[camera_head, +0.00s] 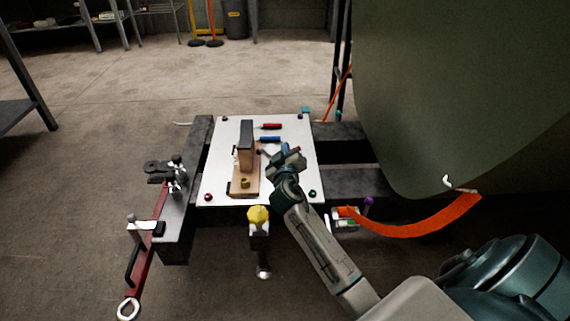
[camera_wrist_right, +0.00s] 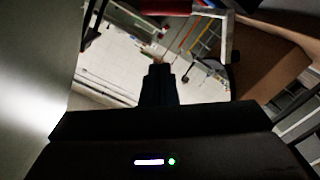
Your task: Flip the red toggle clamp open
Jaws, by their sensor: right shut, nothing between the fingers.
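A small red-handled piece (camera_head: 270,126) lies near the top of the white board (camera_head: 218,180), with a blue-handled piece (camera_head: 269,139) below it. I cannot tell from its shape whether the red one is the toggle clamp. A red part with a grey metal arm (camera_wrist_right: 228,45) shows at the top of the right wrist view, cut off by the edge. My right gripper (camera_head: 288,153) is over the right part of the board, beside the wooden block, below and right of the red handle. Its fingers (camera_wrist_right: 160,83) are shut and empty. My left gripper is out of view.
A wooden block (camera_head: 247,160) with a dark top stands on the board. A red bar clamp (camera_head: 153,240) is on the left beam. A yellow knob (camera_head: 258,216) is in front. The green fuselage panel (camera_head: 460,100) and an orange strip (camera_head: 425,221) are at right.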

